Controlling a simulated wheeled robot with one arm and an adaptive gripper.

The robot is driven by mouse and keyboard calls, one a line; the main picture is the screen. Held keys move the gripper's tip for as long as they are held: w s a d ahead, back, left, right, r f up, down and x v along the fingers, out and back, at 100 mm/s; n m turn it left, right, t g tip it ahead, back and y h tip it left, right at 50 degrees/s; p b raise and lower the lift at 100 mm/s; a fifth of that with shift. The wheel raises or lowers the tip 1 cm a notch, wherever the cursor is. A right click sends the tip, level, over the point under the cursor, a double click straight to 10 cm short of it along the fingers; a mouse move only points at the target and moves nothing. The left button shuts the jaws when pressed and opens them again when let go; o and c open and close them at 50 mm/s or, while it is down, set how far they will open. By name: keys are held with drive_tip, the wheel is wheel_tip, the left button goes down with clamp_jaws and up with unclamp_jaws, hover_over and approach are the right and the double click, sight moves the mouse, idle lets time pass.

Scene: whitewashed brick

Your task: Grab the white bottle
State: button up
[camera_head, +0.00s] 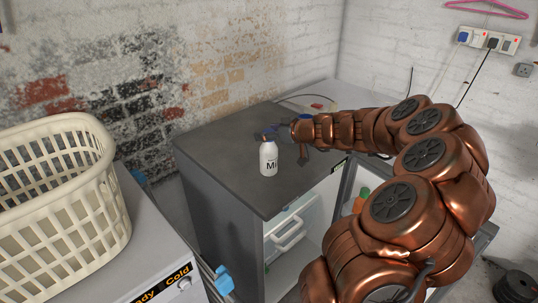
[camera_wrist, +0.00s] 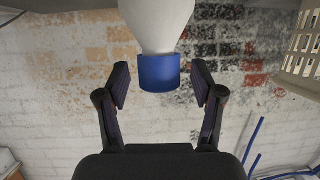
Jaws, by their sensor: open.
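The white bottle (camera_head: 268,160) with dark lettering stands upright on the dark top of a small fridge (camera_head: 215,160). In the wrist view the white bottle (camera_wrist: 157,20) appears upside down, with its blue cap (camera_wrist: 159,72) between my two fingers. My gripper (camera_head: 285,143) is at the bottle's upper part, reaching in from the right. In the wrist view my gripper (camera_wrist: 161,85) is open, with a visible gap on each side of the cap. The head view partly hides the cap behind a finger.
The fridge door stands open below my arm, showing a white drawer (camera_head: 290,236) inside. A cream laundry basket (camera_head: 62,205) sits on a washing machine (camera_head: 150,262) at left. The fridge top left of the bottle is clear. A brick wall (camera_head: 200,60) stands behind.

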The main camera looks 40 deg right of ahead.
drive_tip(key=shift+c, duration=0.2)
clamp_jaws()
idle(0.3)
